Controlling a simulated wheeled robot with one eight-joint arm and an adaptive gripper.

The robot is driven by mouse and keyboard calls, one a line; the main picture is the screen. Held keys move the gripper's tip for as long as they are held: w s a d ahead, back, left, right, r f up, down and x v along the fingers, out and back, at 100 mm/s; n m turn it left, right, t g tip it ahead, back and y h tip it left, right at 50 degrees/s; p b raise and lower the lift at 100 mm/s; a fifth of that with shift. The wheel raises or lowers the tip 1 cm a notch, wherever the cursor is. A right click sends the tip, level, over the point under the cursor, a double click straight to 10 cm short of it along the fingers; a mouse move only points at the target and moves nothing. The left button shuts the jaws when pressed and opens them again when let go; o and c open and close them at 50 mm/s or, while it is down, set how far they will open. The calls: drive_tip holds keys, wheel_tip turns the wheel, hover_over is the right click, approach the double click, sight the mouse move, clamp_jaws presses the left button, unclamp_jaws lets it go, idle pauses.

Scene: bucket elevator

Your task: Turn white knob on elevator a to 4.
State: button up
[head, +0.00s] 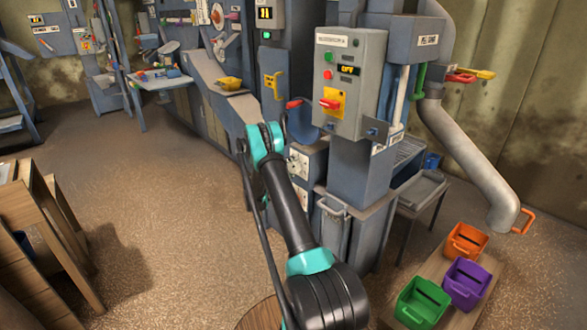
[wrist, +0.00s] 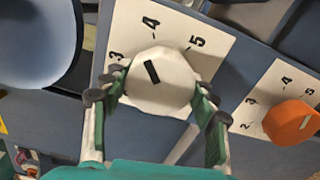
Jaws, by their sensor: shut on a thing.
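The white knob (wrist: 165,92) sits on a white dial plate (wrist: 128,32) with the numbers 3, 4 and 5 showing in the wrist view. Its short black mark points up and left, between 3 and 4 and closer to 4. My gripper (wrist: 152,96) has one finger on each side of the knob and is shut on it. Lower numbers on this dial are hidden. In the head view, my arm hides the gripper and most of the dial area beside the grey elevator column (head: 362,175).
An orange knob (wrist: 290,122) on its own dial plate is close to the right finger. A blue rounded part (wrist: 38,40) is at the upper left. In the head view, a control box (head: 343,85) with a red switch is above, and coloured bins (head: 422,303) stand lower right.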

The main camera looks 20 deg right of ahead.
drive_tip(key=shift+m, duration=1)
drive_tip(key=o, duration=1.2)
drive_tip(key=shift+c, duration=0.2)
drive_tip(key=v, duration=1.2)
drive_tip(key=shift+r, duration=0.1)
